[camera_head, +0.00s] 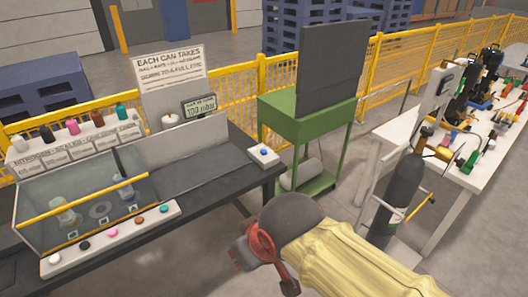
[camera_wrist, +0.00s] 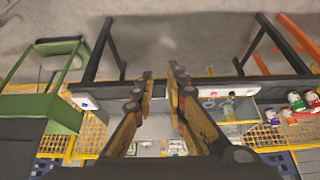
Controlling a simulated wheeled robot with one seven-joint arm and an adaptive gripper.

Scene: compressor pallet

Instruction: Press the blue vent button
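The blue vent button (camera_head: 263,151) sits on a small white box (camera_head: 263,158) at the right end of the dark bench. In the upside-down wrist view a white box (camera_wrist: 86,102), apparently the same one, shows left of the fingers; its button is too small to make out clearly. My gripper (camera_wrist: 160,72) is empty, with a narrow gap between its two fingertips. It points over the bench area and does not touch the box.
A glass tank (camera_head: 30,205) with a yellow rail stands on the bench's left, behind a white strip (camera_head: 60,262) of several coloured buttons. A green cart (camera_head: 292,128) stands just right of the box. A dark gas cylinder (camera_head: 400,190) and a cluttered white table (camera_head: 440,150) are further right.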

